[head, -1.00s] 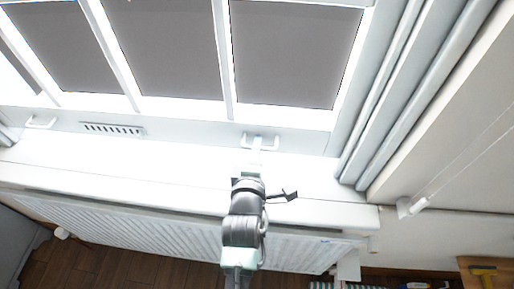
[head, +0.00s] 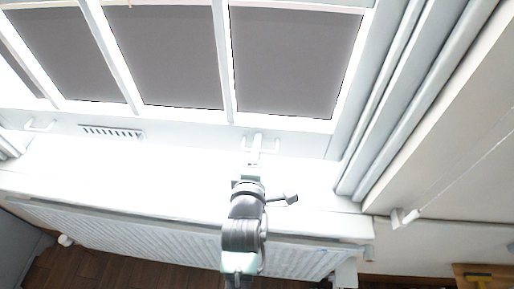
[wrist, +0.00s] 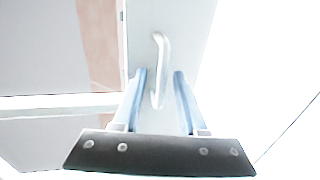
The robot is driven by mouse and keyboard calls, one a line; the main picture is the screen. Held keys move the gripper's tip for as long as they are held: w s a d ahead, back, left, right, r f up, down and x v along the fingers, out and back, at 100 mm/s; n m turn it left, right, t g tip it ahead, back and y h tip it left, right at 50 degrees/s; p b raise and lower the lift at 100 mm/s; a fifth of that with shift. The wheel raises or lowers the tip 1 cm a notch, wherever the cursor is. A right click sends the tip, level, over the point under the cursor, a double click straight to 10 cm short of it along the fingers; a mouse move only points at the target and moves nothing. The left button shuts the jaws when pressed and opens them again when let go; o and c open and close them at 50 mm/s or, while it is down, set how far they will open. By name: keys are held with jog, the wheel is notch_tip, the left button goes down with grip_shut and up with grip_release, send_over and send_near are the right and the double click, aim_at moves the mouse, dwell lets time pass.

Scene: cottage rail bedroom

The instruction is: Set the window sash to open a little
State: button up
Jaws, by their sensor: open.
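The white window sash (head: 178,124) fills the top of the head view, with grey panes between white bars. Its bottom rail carries a white right-hand handle (head: 275,146) and a left-hand handle (head: 40,125). My gripper (head: 256,142) reaches up to the right-hand handle. In the wrist view my gripper (wrist: 160,75) is open, with one pale blue finger on each side of the upright-looking white handle (wrist: 161,50). Gaps show between handle and fingers; no grasp is visible. Glare hides the sash's lower edge, so I cannot tell whether the sash is raised.
A bright white sill (head: 110,170) runs below the sash, with a white radiator (head: 140,232) under it. A slotted vent (head: 112,132) is on the rail. Pale vertical trim (head: 385,120) and a wall stand at the right. Dark wooden floor (head: 90,270) shows below.

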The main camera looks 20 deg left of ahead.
jog(key=shift+s, duration=0.1)
jog(key=b+v, duration=0.1)
jog(key=v, duration=1.1)
jog(key=shift+s+b, duration=0.4)
jog(key=shift+d+r, duration=0.1)
